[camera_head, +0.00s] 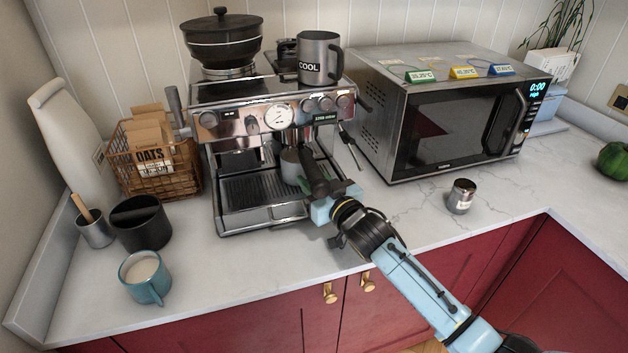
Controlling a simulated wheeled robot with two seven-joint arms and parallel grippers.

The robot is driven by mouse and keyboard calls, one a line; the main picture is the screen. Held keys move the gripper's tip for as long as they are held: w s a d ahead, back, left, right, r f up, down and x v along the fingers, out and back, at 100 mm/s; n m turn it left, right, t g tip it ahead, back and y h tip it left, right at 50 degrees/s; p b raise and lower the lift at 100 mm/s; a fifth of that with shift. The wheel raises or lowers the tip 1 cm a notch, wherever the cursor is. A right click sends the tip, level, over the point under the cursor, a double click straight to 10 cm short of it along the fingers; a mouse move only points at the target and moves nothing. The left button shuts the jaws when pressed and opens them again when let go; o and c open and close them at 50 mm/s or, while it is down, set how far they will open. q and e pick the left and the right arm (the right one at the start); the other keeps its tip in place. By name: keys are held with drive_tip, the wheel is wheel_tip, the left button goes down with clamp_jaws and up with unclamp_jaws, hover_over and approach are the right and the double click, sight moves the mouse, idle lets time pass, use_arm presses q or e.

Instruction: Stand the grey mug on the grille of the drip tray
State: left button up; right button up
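A plain grey mug (290,162) is under the brew head of the coffee machine, above the back right of the drip tray's grille (250,189). It looks upright; the black portafilter handle and my gripper partly hide it, and I cannot tell whether its base touches the grille. The drip tray (262,216) juts from the front of the machine. My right gripper (308,190) reaches over the tray's right side, close to the mug. Its fingertips are partly hidden, so I cannot tell whether they hold it. My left gripper is out of view.
A dark grey mug marked COOL (320,57) and a black pot (222,42) stand on the coffee machine (235,118). A microwave (440,120) and a small metal jar (461,196) are right. A wicker basket (155,170), black container (140,223) and teal mug (145,277) are left.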

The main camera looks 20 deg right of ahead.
drive_tip(key=p+v, duration=0.5)
drive_tip(key=v, duration=0.4)
idle(0.6)
idle(0.3)
